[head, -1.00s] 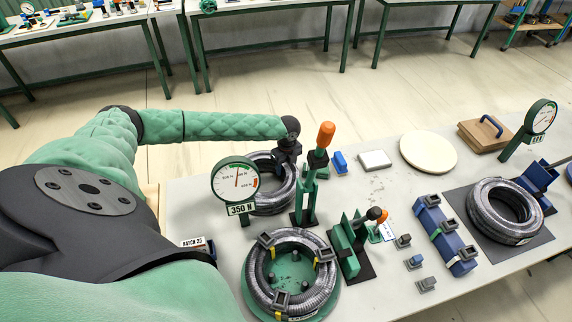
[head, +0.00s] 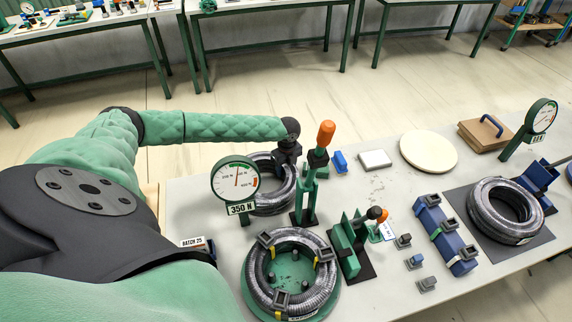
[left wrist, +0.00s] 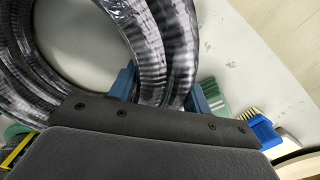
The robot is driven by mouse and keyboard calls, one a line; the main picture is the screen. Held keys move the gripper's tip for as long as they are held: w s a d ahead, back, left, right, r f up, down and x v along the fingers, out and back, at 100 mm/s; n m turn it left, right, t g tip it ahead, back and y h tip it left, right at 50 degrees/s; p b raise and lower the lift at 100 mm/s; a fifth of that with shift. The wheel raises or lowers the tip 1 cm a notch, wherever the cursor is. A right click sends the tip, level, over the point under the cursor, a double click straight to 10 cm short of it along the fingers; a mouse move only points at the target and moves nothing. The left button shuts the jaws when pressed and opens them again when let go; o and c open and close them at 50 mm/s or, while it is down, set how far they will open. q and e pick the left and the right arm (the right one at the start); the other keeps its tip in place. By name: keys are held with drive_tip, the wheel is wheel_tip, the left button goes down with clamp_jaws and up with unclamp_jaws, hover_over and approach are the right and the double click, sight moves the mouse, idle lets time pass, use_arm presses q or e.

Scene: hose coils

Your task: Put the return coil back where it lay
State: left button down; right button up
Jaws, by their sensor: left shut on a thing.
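My left gripper (head: 288,156) is shut on the rim of a dark, shiny hose coil (head: 284,194) behind the 350 N gauge. In the left wrist view the blue fingertips (left wrist: 160,92) stand on either side of the coil's hose strands (left wrist: 150,40). The coil is level and low at the table; I cannot tell whether it touches. The gauge hides part of it. No label shows on it, so I cannot confirm that it is the return coil. A second coil (head: 326,282) lies on a green round fixture, and a third (head: 484,218) on a dark mat. My right gripper is out of view.
The 350 N gauge (head: 236,180) and an orange-handled clamp (head: 312,180) stand close to the held coil. A green press (head: 350,245), a blue block (head: 443,232) and a cream disc (head: 428,151) lie further right. Bare table shows around the white pad (head: 375,159).

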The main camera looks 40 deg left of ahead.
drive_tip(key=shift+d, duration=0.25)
use_arm(q)
drive_tip(key=c, duration=0.8)
unclamp_jaws()
drive_tip(key=shift+o, duration=1.1)
drive_tip(key=shift+f, duration=0.15)
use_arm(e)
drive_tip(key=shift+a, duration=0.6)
use_arm(q)
drive_tip(key=shift+o, duration=0.5)
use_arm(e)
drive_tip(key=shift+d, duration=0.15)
use_arm(q)
drive_tip(key=o, duration=0.5)
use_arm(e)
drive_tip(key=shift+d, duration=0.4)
